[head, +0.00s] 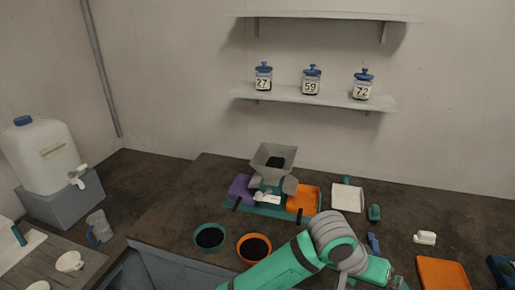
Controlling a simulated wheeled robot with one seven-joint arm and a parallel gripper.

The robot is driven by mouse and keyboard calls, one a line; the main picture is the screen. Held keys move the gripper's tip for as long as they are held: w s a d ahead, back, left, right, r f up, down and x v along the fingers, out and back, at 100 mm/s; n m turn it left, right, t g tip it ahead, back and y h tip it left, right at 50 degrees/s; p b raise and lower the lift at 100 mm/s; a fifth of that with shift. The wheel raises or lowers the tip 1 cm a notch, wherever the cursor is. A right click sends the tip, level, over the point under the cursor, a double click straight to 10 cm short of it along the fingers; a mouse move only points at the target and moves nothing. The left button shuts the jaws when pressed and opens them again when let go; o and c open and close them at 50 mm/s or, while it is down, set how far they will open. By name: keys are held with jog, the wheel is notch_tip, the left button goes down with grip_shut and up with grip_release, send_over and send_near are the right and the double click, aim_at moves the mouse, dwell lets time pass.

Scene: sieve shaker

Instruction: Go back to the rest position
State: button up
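My green and grey arm (290,262) reaches in from the bottom edge and bends at a grey joint (335,235) over the front of the dark worktop (180,200). Past the bend it runs down towards the bottom edge. My gripper's fingers do not show, so I cannot see whether they hold anything. The sieve shaker (272,165), with a grey hopper holding dark material, stands behind and left of the bend, apart from the arm. A purple tray (241,188) and an orange tray (303,200) sit at its sides.
A teal bowl (209,237) and an orange bowl (254,248) of dark grains stand left of my arm. A white tray (347,197) is behind it; an orange tray (443,273) lies right. Jars (312,80) stand on the lower shelf. A water container (42,155) stands far left.

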jog(key=w+d+r+n+t+h, duration=0.3)
jog(key=d+r+n+t+h, duration=0.15)
jog(key=d+h, duration=0.3)
jog(key=s+a+f+n+t+y, duration=0.3)
jog(key=a+f+n+t+y, duration=0.2)
jog(key=a+f, duration=0.35)
jog(key=s+a+f+n+t+y, duration=0.2)
jog(key=a+f+n+t+y, duration=0.3)
jog(key=a+f, duration=0.4)
jog(key=s+a+f+m+y, duration=0.1)
jog(key=s+a+m+y, duration=0.1)
jog(key=s+a, duration=0.7)
jog(key=s+a+f+m+y, duration=0.2)
jog(key=s+a+m, duration=0.2)
jog(key=s+a, duration=0.5)
jog(key=s, duration=0.6)
jog(key=shift+m+y, duration=0.35)
jog(key=shift+a, duration=0.1)
